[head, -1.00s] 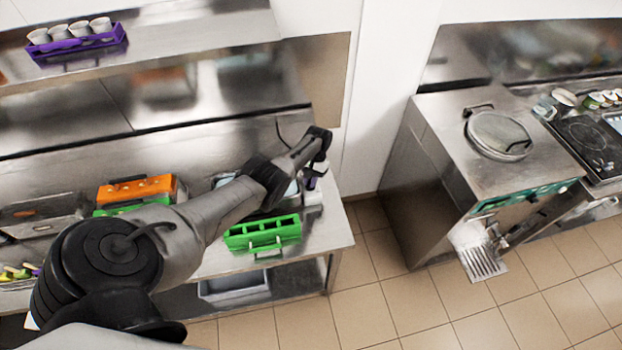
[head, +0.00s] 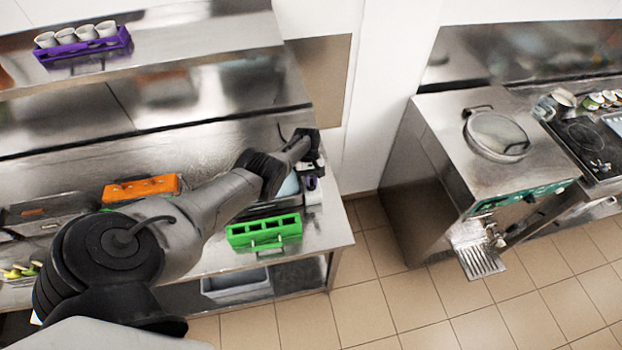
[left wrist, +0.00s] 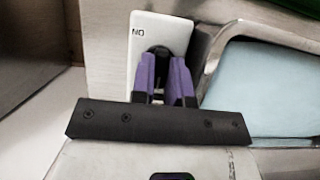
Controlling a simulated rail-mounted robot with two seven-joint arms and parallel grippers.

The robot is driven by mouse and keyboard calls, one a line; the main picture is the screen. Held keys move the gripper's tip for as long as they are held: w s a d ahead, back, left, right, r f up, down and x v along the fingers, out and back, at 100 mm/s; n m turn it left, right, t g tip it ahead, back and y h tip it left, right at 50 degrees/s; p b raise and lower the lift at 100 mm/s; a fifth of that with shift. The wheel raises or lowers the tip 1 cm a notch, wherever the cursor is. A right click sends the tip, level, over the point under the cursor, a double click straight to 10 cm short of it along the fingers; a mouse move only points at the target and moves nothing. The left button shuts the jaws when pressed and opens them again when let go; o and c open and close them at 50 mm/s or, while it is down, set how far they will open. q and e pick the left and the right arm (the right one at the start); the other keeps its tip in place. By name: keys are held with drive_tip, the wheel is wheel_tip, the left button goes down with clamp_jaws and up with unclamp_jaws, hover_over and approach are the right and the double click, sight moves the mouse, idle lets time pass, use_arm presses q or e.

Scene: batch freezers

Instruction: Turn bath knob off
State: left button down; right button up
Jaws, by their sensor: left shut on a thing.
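The bath (left wrist: 270,90), a metal basin with pale blue water, fills the right of the left wrist view. In the head view its water (head: 290,186) shows partly behind my left arm. Beside it a white panel (left wrist: 160,28) carries a dark knob (left wrist: 158,53) and lettering that looks like "NO" from this side. My left gripper (left wrist: 165,72) has its purple fingers on either side of the knob and is shut on it. The fingers hide most of the knob, so its exact angle cannot be told. In the head view this gripper (head: 312,182) is small, at the counter's right end.
A green rack (head: 264,232) stands on the counter in front of the bath. An orange rack (head: 142,188) is farther left. A purple rack (head: 84,45) with white cups is on the upper shelf. A batch freezer (head: 495,160) stands right, across clear floor.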

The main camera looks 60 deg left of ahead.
use_arm(q)
drive_tip(key=shift+f, duration=0.1)
idle(0.4)
drive_tip(key=c, duration=1.2)
unclamp_jaws()
drive_tip(key=shift+o, duration=0.4)
drive_tip(key=shift+s, duration=0.1)
drive_tip(key=shift+a+r+p, duration=0.15)
drive_tip(key=shift+r+p, duration=0.15)
drive_tip(key=shift+r, duration=0.25)
drive_tip(key=p+v, duration=0.3)
drive_tip(key=v, duration=0.9)
drive_tip(key=shift+a+r, duration=0.2)
drive_tip(key=shift+r, duration=0.15)
